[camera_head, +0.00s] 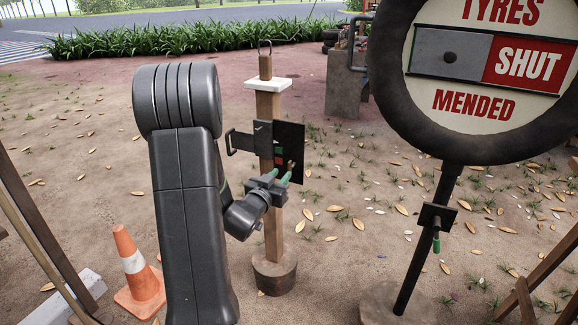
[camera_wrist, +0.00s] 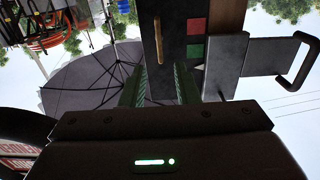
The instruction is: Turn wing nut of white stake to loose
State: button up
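The white stake is a wooden post (camera_head: 268,107) with a white cap (camera_head: 268,84), standing upright in a round base. A dark plate (camera_head: 292,138) is mounted on it, with red and green patches. A tan bar, apparently the wing nut (camera_wrist: 157,45), stands out lengthwise on the dark plate in the wrist view. My gripper (camera_head: 279,176) is close to the plate's lower part. In the wrist view its green fingers (camera_wrist: 160,80) are apart, with the bar in line with the gap, seemingly beyond the tips. Contact cannot be told.
A grey slide plate with a handle (camera_wrist: 297,62) sticks out beside the post. A round tyre sign (camera_head: 452,122) on a dark pole stands at right, with a green-handled fitting (camera_head: 436,240). A traffic cone (camera_head: 138,272) stands at left. Leafy bare ground lies between post and sign.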

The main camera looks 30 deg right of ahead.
aim_at(289, 165)
jog(key=x, duration=0.7)
jog(key=shift+w+d+b, duration=0.1)
jog(key=shift+w+b, duration=0.1)
jog(key=shift+b, duration=0.2)
grip_shut()
